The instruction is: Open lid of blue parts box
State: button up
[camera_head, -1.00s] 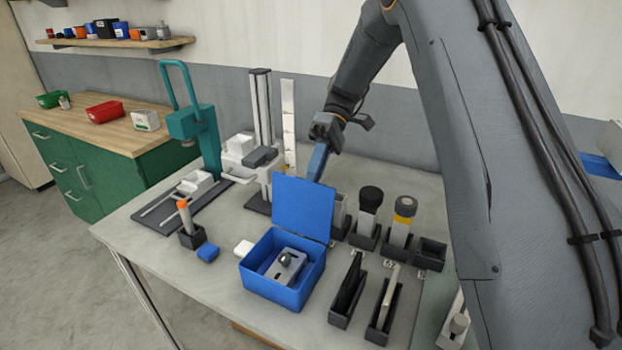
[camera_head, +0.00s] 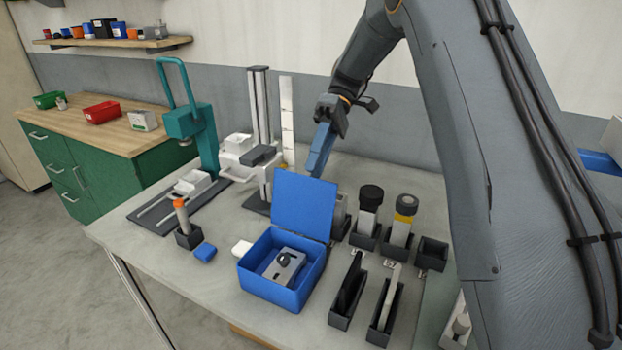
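The blue parts box (camera_head: 270,291) stands on the grey table. Its blue lid (camera_head: 304,203) stands up at the back edge, tilted a little backward, so the box is open. A grey metal part with a dark knob (camera_head: 284,266) lies inside. My gripper (camera_head: 319,165) is behind the lid, above the table, with long blue fingers pointing down. The fingers appear apart from the lid. Their tips are partly hidden, and I cannot tell whether they are open or shut.
Black holders with bottles (camera_head: 369,205) stand right of the box, and black slotted holders (camera_head: 347,300) stand in front of them. A teal press (camera_head: 190,125) and a grey column stand (camera_head: 259,120) are at the back left. A small blue block (camera_head: 205,252) lies left of the box.

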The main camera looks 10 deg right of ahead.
jog(key=shift+b+v, duration=0.5)
jog(key=shift+v, duration=1.3)
jog(key=shift+m, duration=0.3)
grip_shut()
notch_tip(320, 180, up, 3)
jog(key=w+d+m+t+h, duration=0.2)
jog(key=m+t+h, duration=0.35)
jog(key=m, duration=1.15)
jog(key=s+a+f+t+y+p, duration=0.1)
jog(key=s+a+f+p, duration=0.2)
jog(key=f, duration=0.4)
jog(key=shift+s+f+p, duration=0.25)
jog(key=shift+s+p, duration=0.15)
jog(key=shift+s, duration=0.2)
